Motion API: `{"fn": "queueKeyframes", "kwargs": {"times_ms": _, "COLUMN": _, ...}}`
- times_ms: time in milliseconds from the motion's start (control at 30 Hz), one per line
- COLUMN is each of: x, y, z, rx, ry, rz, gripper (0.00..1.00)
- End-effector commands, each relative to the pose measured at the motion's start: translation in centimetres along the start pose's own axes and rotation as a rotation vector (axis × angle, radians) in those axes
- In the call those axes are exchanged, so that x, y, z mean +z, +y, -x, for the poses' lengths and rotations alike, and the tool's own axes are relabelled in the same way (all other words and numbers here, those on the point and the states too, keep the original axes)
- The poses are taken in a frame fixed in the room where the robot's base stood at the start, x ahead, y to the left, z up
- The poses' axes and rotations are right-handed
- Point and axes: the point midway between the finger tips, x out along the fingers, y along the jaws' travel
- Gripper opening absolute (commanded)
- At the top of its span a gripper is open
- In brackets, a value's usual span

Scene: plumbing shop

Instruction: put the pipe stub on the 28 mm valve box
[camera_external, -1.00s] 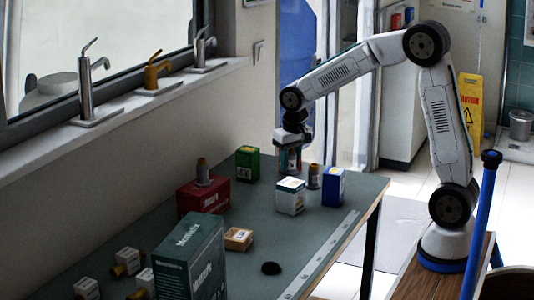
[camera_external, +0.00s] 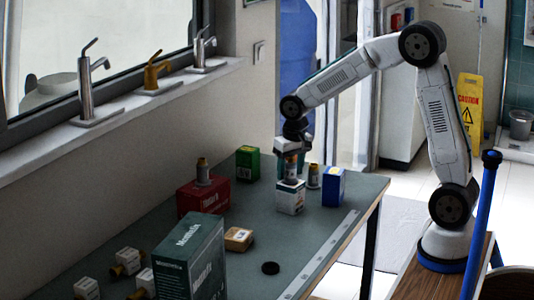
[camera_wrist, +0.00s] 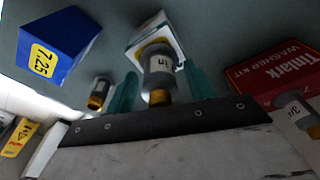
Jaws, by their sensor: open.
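A grey pipe stub with a brass end (camera_external: 291,168) stands upright on top of a white box (camera_external: 290,198) on the bench; its print is too small to read. In the wrist view the stub (camera_wrist: 158,72) is between the teal fingers of my gripper (camera_wrist: 162,90), with a gap on each side, and the white box (camera_wrist: 150,32) lies beyond it. My gripper (camera_external: 291,158) is open around the stub, just above the box. The stub's contact with the box is partly hidden in the wrist view.
Close by are a blue box (camera_external: 333,187), another brass-ended stub (camera_external: 314,177), a green box (camera_external: 248,163) and a red washer kit box (camera_external: 203,197) bearing a stub (camera_external: 203,172). A tall dark green box (camera_external: 190,257) stands nearer; the bench's right front is mostly clear.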

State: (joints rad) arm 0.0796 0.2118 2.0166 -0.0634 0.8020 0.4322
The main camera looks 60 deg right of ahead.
Motion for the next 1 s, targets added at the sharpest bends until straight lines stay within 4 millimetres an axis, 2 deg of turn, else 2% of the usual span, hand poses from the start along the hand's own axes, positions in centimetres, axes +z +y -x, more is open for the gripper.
{"fn": "queueKeyframes", "kwargs": {"times_ms": 167, "x": -0.1, "y": 0.0, "z": 2.8, "rx": -0.002, "ry": 0.005, "rz": 0.000, "gripper": 0.54}}
{"fn": "queueKeyframes", "kwargs": {"times_ms": 400, "x": -0.1, "y": 0.0, "z": 8.1, "rx": -0.002, "ry": 0.005, "rz": 0.000, "gripper": 0.54}}
{"fn": "queueKeyframes", "kwargs": {"times_ms": 500, "x": -0.1, "y": 0.0, "z": 9.8, "rx": -0.001, "ry": 0.003, "rz": 0.000, "gripper": 0.54}}
{"fn": "queueKeyframes", "kwargs": {"times_ms": 733, "x": 0.3, "y": 0.1, "z": 12.0, "rx": 0.000, "ry": 0.002, "rz": 0.004, "gripper": 0.54}}
{"fn": "queueKeyframes", "kwargs": {"times_ms": 867, "x": 3.0, "y": 0.9, "z": 13.6, "rx": -0.005, "ry": 0.003, "rz": 0.040, "gripper": 0.54}}
{"fn": "queueKeyframes", "kwargs": {"times_ms": 967, "x": 7.0, "y": 2.2, "z": 15.2, "rx": -0.012, "ry": 0.004, "rz": 0.099, "gripper": 0.54}}
{"fn": "queueKeyframes", "kwargs": {"times_ms": 1000, "x": 9.1, "y": 2.9, "z": 15.7, "rx": -0.015, "ry": 0.004, "rz": 0.127, "gripper": 0.54}}
